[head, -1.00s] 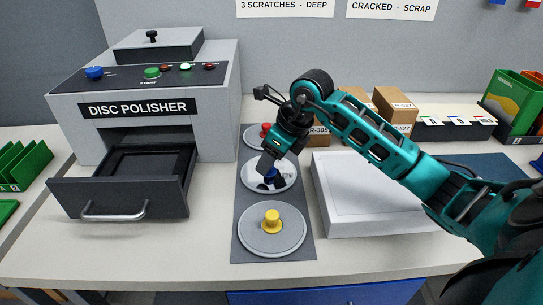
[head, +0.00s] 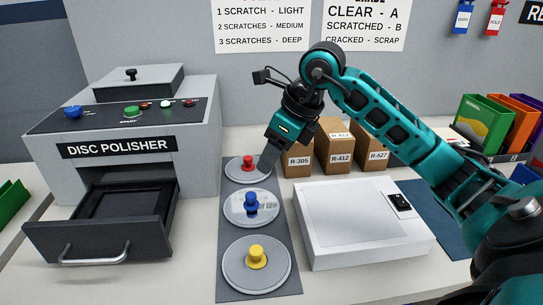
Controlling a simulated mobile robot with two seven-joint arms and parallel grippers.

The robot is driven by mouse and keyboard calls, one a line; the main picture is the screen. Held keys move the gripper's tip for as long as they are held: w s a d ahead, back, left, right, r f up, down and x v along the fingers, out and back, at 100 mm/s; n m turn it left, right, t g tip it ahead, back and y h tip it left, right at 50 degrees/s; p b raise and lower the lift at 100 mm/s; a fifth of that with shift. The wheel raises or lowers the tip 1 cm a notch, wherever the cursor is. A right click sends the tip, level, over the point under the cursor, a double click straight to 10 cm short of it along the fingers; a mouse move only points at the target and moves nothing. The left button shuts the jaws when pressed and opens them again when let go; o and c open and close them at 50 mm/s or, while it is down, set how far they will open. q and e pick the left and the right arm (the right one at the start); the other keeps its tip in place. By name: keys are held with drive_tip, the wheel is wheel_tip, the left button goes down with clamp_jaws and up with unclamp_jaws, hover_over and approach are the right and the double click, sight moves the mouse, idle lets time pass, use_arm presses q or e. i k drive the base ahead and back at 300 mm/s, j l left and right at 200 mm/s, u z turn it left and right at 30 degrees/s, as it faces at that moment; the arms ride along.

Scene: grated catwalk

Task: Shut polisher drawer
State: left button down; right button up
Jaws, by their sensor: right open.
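The disc polisher (head: 140,135) is a grey box with a black sloped control panel, at the left in the head view. Its dark drawer (head: 95,225) is pulled out at the front, with a silver bar handle (head: 95,257) on its face. The drawer's inside looks empty. My right gripper (head: 267,160) is open and points down beside the red-knobbed disc (head: 247,168), well to the right of the drawer. It touches neither the drawer nor its handle. My left gripper is out of view.
Discs with a blue knob (head: 251,203) and a yellow knob (head: 257,257) lie on a dark grey mat (head: 232,288). A white flat case (head: 350,225) sits right of them, with cardboard boxes (head: 334,147) behind. Bench between drawer and mat is clear.

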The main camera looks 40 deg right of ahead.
sight(114, 222)
drive_tip(key=k, duration=1)
